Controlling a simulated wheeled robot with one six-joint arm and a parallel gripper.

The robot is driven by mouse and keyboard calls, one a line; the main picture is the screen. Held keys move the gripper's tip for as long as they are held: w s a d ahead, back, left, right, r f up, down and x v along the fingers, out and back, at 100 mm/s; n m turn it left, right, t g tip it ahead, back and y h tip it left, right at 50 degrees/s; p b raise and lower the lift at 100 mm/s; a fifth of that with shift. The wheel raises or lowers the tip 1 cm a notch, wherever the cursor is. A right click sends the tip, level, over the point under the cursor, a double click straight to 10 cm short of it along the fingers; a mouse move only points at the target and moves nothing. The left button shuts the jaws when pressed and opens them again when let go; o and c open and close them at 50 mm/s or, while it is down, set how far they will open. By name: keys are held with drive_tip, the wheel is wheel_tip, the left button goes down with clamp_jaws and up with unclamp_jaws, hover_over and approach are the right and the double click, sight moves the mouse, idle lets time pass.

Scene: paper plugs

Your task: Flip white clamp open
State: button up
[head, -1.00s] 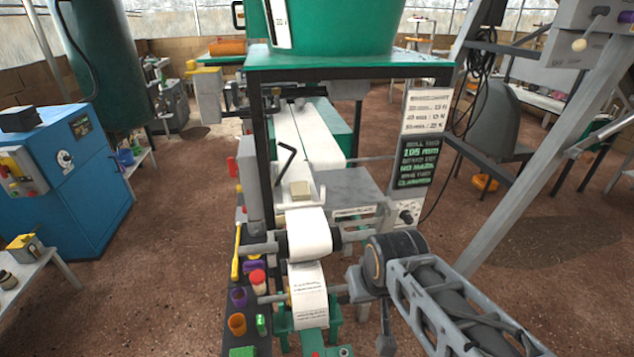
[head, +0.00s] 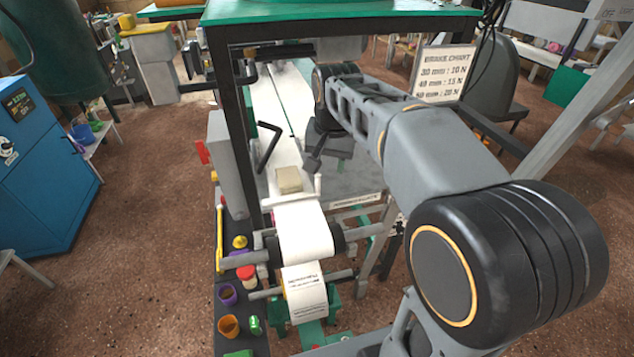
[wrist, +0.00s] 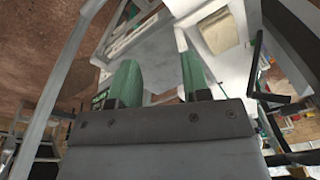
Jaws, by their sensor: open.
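In the wrist view a white bar (wrist: 183,42) shows beside the beige block (wrist: 220,30), ahead of my fingers. My gripper (head: 314,163) is above the grey bench, up and right of the block, and apart from the clamp. In the wrist view my gripper (wrist: 160,80) has two green fingertips spread apart with nothing between them. Part of the clamp's lower edge is hard to make out.
A dark post (head: 228,110) and green shelf (head: 340,12) frame the machine. Several small cups and knobs line the left rail. A brake chart (head: 442,73) stands at the right.

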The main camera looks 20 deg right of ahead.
sight(318, 175)
drive_tip(key=w+m+g, duration=0.2)
drive_tip(key=w+m, duration=0.2)
drive_tip(key=w, duration=0.5)
wheel_tip(318, 175, down, 14)
drive_tip(key=shift+r+b, duration=0.2)
drive_tip(key=shift+b, duration=0.7)
clamp_jaws()
